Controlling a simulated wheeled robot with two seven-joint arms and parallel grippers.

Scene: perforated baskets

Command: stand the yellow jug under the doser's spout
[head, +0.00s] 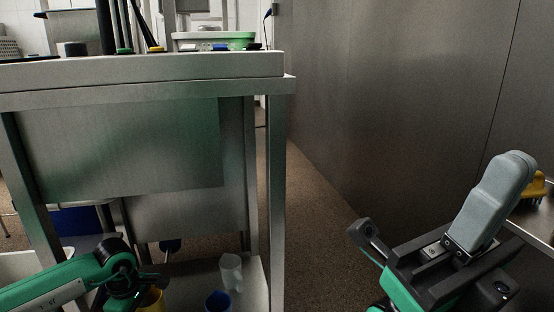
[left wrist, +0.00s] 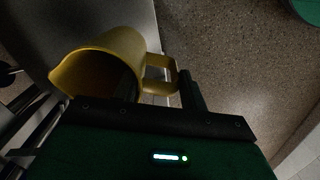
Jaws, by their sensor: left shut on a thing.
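The yellow jug (left wrist: 112,48) shows large in the left wrist view, its open mouth towards the camera and its handle to the right. In the head view a small part of the yellow jug (head: 153,299) shows at the bottom edge beside my left arm, low by the table's lower shelf.
A steel table (head: 150,68) stands at left with several items on top. On its lower shelf (head: 252,290) are a white jug (head: 231,272) and a blue jug (head: 217,302). A tall steel panel (head: 400,90) stands right. A yellow object (head: 536,186) sits on a right-hand surface.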

